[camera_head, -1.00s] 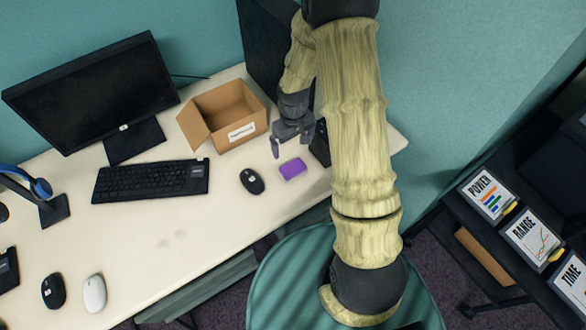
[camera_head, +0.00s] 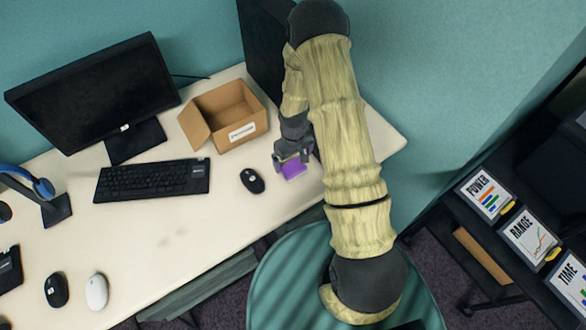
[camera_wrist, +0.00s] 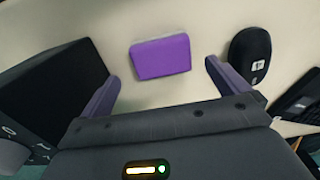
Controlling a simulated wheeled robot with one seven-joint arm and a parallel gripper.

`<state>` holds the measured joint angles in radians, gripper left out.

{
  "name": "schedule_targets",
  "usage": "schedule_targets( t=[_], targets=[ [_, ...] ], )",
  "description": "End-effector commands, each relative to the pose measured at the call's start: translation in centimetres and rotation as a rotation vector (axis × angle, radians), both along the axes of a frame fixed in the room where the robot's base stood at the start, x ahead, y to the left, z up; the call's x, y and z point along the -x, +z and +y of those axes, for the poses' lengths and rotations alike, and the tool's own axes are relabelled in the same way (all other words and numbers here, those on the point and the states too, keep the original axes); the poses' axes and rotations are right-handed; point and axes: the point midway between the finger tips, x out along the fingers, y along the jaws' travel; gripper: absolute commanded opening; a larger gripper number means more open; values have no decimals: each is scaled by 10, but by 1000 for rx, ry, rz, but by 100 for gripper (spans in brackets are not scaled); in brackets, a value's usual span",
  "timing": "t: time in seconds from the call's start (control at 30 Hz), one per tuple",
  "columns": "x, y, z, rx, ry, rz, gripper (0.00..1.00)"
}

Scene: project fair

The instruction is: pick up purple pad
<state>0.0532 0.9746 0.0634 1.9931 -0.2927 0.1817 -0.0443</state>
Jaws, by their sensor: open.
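The purple pad (camera_head: 292,170) lies flat on the cream desk (camera_head: 190,235), right of a black mouse. In the wrist view the purple pad (camera_wrist: 160,57) shows whole, lying ahead of and between my two fingers. My gripper (camera_head: 292,158) is open and low over the pad's far side, hiding part of it in the head view. In the wrist view my gripper (camera_wrist: 161,85) has its fingers spread wider than the pad, with nothing held between them.
A black mouse (camera_head: 252,180) lies close to the pad and shows near my right finger in the wrist view (camera_wrist: 250,58). An open cardboard box (camera_head: 225,112) stands behind. A keyboard (camera_head: 152,180) and monitor (camera_head: 95,90) are left.

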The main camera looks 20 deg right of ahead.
Motion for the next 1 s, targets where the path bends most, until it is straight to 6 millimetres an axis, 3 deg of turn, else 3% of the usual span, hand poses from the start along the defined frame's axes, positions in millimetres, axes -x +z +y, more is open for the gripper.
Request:
schedule_targets(
  t=[0.43,1.0],
  targets=[
    [4,-46,2,0,1,1,100],
    [4,-49,2,0,0,1,100]
  ],
)
